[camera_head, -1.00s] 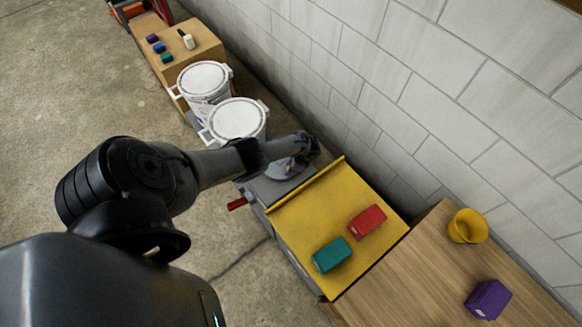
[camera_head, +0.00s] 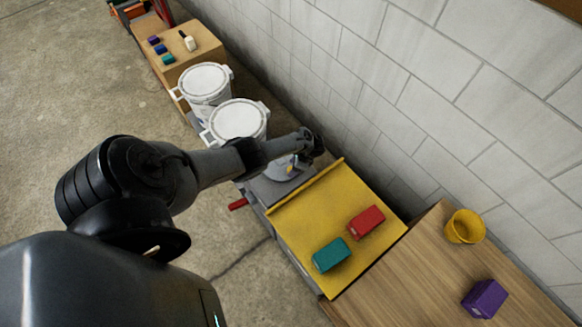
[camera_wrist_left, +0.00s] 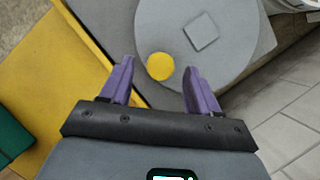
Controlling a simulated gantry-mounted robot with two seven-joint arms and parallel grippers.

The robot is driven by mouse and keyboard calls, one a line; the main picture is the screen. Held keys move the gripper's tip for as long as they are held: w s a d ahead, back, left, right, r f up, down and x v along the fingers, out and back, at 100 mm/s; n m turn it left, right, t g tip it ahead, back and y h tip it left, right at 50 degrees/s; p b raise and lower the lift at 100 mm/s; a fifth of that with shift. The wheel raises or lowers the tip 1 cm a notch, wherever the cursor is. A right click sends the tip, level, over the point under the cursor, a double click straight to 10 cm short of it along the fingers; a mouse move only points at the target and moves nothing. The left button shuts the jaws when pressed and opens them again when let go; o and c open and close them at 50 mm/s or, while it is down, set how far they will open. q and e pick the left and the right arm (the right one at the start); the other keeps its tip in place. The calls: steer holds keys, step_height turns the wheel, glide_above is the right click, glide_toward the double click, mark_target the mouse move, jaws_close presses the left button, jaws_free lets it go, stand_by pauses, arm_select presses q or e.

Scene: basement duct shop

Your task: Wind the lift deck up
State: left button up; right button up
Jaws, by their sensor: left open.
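The yellow lift deck (camera_head: 318,205) carries a red box (camera_head: 367,221) and a teal box (camera_head: 332,255). Beyond its raised far edge is a grey round crank wheel (camera_head: 281,172), partly hidden by my arm. In the left wrist view the wheel (camera_wrist_left: 222,30) has a square hub (camera_wrist_left: 201,32) and a round yellow knob (camera_wrist_left: 160,66) near its rim. My left gripper (camera_wrist_left: 159,67) is open over the wheel. The knob shows between its purple fingertips, with a gap on both sides; the height between them is hard to tell. My right gripper is not in view.
A wooden bench (camera_head: 410,275) adjoins the deck, with a yellow cup (camera_head: 465,227) and a purple box (camera_head: 485,298). Two white lidded buckets (camera_head: 238,121) stand beyond the wheel. A red handle (camera_head: 238,204) sticks out at the side. A block wall (camera_head: 430,110) runs along the right.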

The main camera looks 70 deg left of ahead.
arm_select(q)
steer(key=p+v, duration=0.2)
steer(key=v, duration=0.5)
steer(key=shift+r+p, duration=0.2)
steer(key=shift+p, duration=0.15)
